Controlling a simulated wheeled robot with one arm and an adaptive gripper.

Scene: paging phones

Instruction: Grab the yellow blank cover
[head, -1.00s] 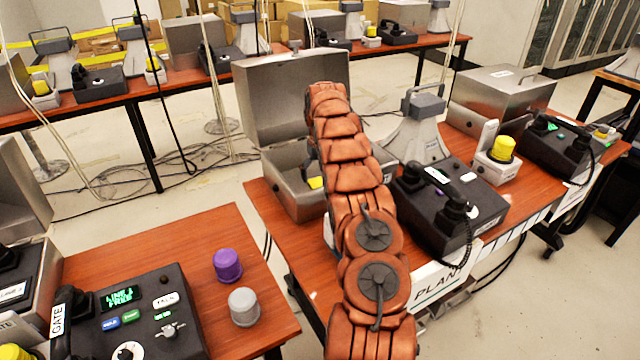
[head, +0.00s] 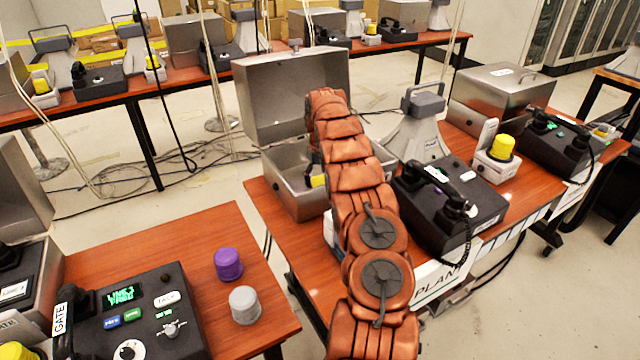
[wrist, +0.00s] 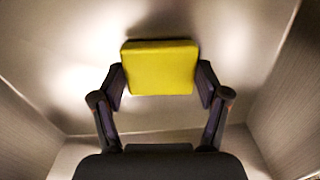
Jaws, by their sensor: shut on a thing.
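The yellow blank cover (wrist: 160,68) is a flat, square-looking yellow block in the wrist view, held between the two fingers of my gripper (wrist: 161,82). The gripper is shut on it, one finger against its left side and one against its right. Grey metal walls surround it in the wrist view. In the head view my gripper is mostly hidden by my arm inside the open metal box (head: 290,195) on the middle table. A small yellow bit of the cover (head: 317,181) shows there beside my arm.
The box's raised lid (head: 285,95) stands behind my arm. A grey horn-shaped device (head: 425,140) and a black desk phone (head: 450,205) stand to the right. A purple knob-like piece (head: 228,264) and a grey one (head: 244,305) sit on the left table.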

